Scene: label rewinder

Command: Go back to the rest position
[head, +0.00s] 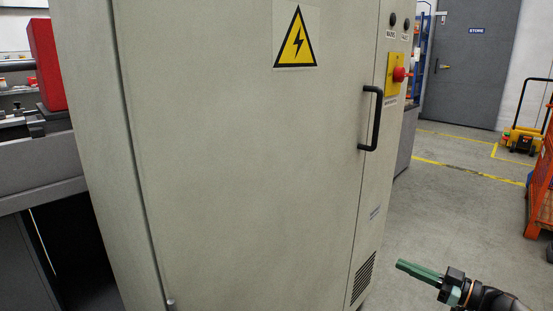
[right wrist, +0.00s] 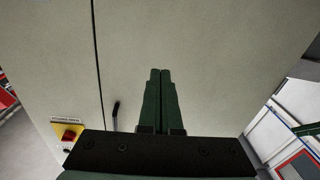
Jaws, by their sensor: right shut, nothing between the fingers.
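My right gripper (head: 405,265) shows at the lower right of the head view, its green fingers together and pointing left. In the right wrist view its fingers (right wrist: 160,72) are shut with nothing between them, in front of the cabinet's pale surface. In the head view the gripper is over the floor, to the right of the cabinet and apart from it in the picture. My left gripper is not in view.
A tall grey-beige cabinet (head: 230,170) fills the middle. It has a black handle (head: 376,118) and a red rotary switch (head: 399,74). A grey bench (head: 40,168) stands at left. An orange cart (head: 543,190) is at far right. Floor between cabinet and cart is clear.

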